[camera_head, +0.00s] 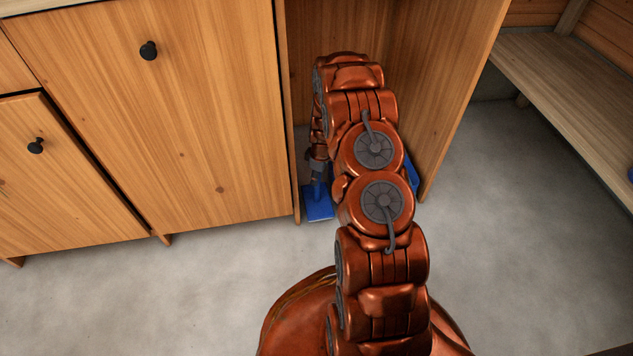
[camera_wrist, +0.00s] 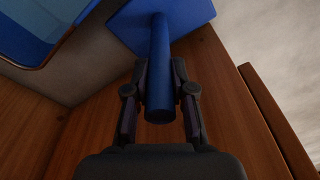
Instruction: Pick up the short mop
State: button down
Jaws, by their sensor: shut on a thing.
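The short mop is blue, with a flat rectangular head (camera_head: 318,203) on the floor at the front of an open cabinet bay in the head view. In the wrist view its round blue handle (camera_wrist: 160,75) runs up to the flat head. My gripper (camera_wrist: 161,88) is shut on the handle, one finger on each side. In the head view my gripper (camera_head: 317,165) is mostly hidden behind my arm. I cannot tell whether the head touches the floor.
A second blue object, like a tray or dustpan (camera_wrist: 45,28), lies close beside the mop. Wooden side panels (camera_head: 440,90) flank the narrow bay. A closed cabinet door (camera_head: 190,120) stands at left, a bench (camera_head: 560,85) at right. The floor (camera_head: 520,240) at right is clear.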

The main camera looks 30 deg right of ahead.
notch_tip(320, 180, up, 16)
jog(key=p, duration=0.5)
jog(key=shift+f, duration=0.1)
